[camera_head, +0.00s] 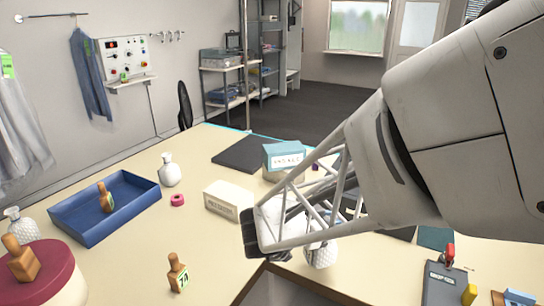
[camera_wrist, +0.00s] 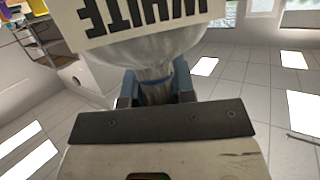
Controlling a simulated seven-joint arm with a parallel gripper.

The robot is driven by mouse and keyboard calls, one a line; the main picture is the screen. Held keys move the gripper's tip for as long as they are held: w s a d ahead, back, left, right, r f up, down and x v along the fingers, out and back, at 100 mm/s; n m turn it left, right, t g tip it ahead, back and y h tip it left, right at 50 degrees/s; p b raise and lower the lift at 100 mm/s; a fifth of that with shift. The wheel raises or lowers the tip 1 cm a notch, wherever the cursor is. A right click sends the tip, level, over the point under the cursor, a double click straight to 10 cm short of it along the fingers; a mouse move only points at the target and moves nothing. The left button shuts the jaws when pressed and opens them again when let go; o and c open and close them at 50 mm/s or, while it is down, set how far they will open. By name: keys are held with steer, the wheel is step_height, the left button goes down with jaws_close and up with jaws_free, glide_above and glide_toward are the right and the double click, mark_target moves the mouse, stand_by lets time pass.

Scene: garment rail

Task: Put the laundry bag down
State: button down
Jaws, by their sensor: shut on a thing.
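My gripper (camera_wrist: 158,90) is shut on the gathered neck of a pale, translucent laundry bag (camera_wrist: 150,50) in the wrist view. A blue band circles the neck between the two blue-grey fingers. A white label reading "WHITE" (camera_wrist: 140,18), upside down, covers the upper part of the bag and is cut off by the frame's top. In the head view, my arm's lattice end reaches over the table (camera_head: 150,265), and the fingertips are hidden. A white, quilted, rounded thing (camera_head: 321,256) shows just below the lattice; I cannot tell whether it is the held bag.
Similar white things (camera_head: 168,172) stand nearby. An open-topped container (camera_head: 290,290) is at the front edge.

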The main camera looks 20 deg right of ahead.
steer(key=w+d, duration=0.1)
steer(key=w, duration=0.6)
steer(key=w+d+f, duration=0.1)
steer(key=w+d, duration=0.1)
steer(key=w, duration=0.6)
steer(key=shift+w+d+f, duration=0.2)
steer(key=shift+d, duration=0.05)
steer(key=shift+f, duration=0.1)
steer(key=shift+f, duration=1.7)
steer(key=shift+f, duration=0.1)
steer(key=c, duration=1)
jaws_free()
steer(key=shift+o, duration=0.2)
steer(key=shift+a, duration=0.1)
steer(key=v, duration=1.2)
